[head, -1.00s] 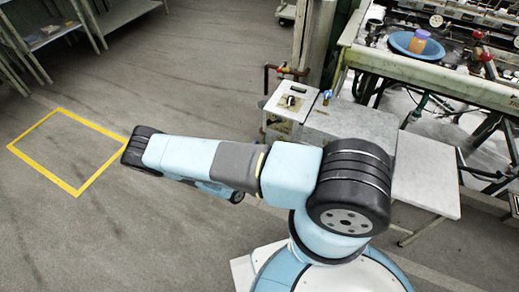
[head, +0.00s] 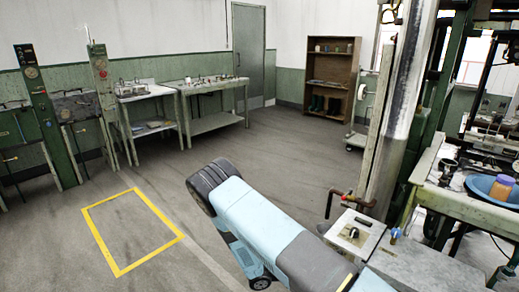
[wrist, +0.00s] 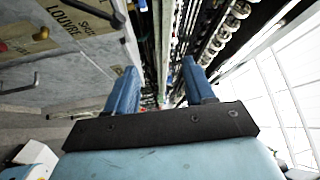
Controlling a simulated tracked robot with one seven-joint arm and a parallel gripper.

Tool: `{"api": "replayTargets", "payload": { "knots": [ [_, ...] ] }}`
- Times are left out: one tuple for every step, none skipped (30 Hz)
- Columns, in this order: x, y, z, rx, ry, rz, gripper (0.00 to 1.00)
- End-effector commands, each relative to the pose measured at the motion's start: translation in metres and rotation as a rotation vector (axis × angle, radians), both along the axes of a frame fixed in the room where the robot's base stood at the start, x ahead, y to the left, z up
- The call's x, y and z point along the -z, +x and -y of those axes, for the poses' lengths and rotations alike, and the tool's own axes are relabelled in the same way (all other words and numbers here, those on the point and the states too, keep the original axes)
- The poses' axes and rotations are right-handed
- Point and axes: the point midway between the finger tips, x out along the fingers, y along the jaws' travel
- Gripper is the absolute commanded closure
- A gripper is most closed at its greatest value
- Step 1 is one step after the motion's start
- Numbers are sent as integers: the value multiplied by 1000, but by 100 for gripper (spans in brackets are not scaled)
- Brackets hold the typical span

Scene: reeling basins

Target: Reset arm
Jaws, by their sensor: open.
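My gripper (wrist: 160,88) shows in the wrist view with its two blue fingers spread apart and nothing between them. Behind the gap are out-of-focus rails and machinery. In the head view my blue and black arm reaches up and left from the lower right, over open floor. The gripper itself does not show in the head view.
A yellow floor square (head: 118,268) lies left of my arm. A green-framed machine bench (head: 474,207) with a blue basin (head: 486,190) and an orange container (head: 502,187) stands at the right. A brown shelf (head: 331,85) stands at the back. The middle floor is clear.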

Motion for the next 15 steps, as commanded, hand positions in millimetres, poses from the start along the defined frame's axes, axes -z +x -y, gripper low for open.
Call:
{"api": "replayTargets", "payload": {
  "knots": [
    [-12, 1, 0, 30, 41, 47, 46],
    [-19, 2, 0, 46, 65, 76, 46],
    [-27, 1, 1, 70, 94, 113, 46],
    [-34, 1, 1, 88, 114, 142, 46],
    [-40, 1, 2, 105, 135, 171, 46],
    [-48, 1, 2, 129, 164, 209, 46],
    [-55, 1, 3, 147, 185, 240, 46],
    [-61, 0, 4, 165, 205, 269, 46],
    [-70, 0, 4, 188, 230, 307, 46],
    [-76, -1, 5, 207, 250, 338, 46],
    [-82, -1, 5, 226, 271, 368, 46],
    [-91, -2, 6, 250, 296, 408, 46],
    [-97, -3, 7, 269, 313, 438, 46],
    [-103, -4, 8, 289, 331, 468, 46],
    [-112, -5, 9, 314, 354, 509, 46]
  ]
}}
